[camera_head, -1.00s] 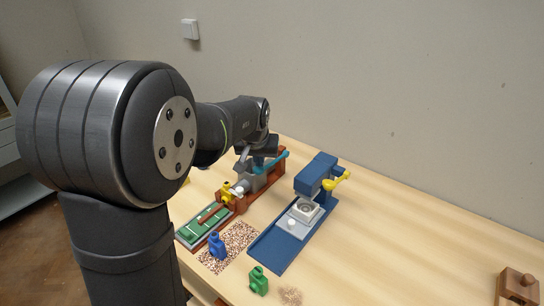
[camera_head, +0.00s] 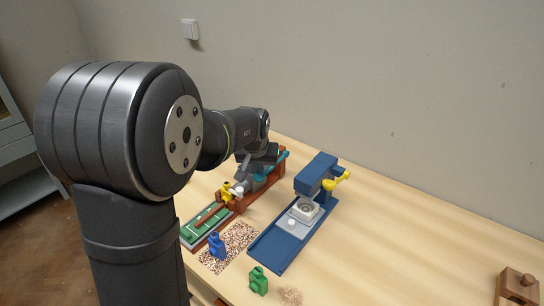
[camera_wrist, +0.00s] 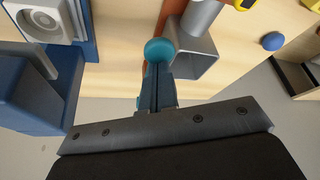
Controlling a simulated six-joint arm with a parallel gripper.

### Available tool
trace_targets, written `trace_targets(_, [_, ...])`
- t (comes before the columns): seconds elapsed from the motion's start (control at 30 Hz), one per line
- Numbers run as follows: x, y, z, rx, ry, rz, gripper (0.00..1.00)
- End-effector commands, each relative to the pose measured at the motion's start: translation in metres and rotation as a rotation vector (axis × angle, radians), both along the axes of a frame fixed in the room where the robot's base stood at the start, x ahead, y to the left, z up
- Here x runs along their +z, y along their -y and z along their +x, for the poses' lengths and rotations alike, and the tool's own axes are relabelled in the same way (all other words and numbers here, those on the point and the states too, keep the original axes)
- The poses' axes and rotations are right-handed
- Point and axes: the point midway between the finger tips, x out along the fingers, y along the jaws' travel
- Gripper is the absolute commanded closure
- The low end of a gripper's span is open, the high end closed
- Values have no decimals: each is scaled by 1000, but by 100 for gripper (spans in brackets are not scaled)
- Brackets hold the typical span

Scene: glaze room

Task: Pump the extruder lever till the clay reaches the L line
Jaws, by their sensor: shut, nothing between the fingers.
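The extruder stands on the table in a red-brown frame (camera_head: 267,187), with a yellow collar (camera_head: 227,192) at its front. A brown clay rod (camera_head: 209,214) lies from the collar over the green marked board (camera_head: 195,233); its end against the L line is too small to read. The teal lever (camera_head: 280,158) is partly behind my arm. Its round knob (camera_wrist: 160,50) shows in the wrist view, beside the square grey opening (camera_wrist: 193,58). My gripper (camera_wrist: 153,85) is shut and empty, close at the knob; I cannot tell whether they touch.
A blue press (camera_head: 315,172) with a yellow handle (camera_head: 342,178) stands right of the extruder. A blue figure (camera_head: 216,246) and a green figure (camera_head: 258,280) stand in front. The table's right middle is clear.

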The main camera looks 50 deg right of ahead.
Motion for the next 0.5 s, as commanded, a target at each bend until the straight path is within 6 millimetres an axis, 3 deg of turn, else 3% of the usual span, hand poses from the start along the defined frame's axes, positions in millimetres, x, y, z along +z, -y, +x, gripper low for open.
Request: trace_targets(0.5, [-20,-1,0,0,-2,3,100])
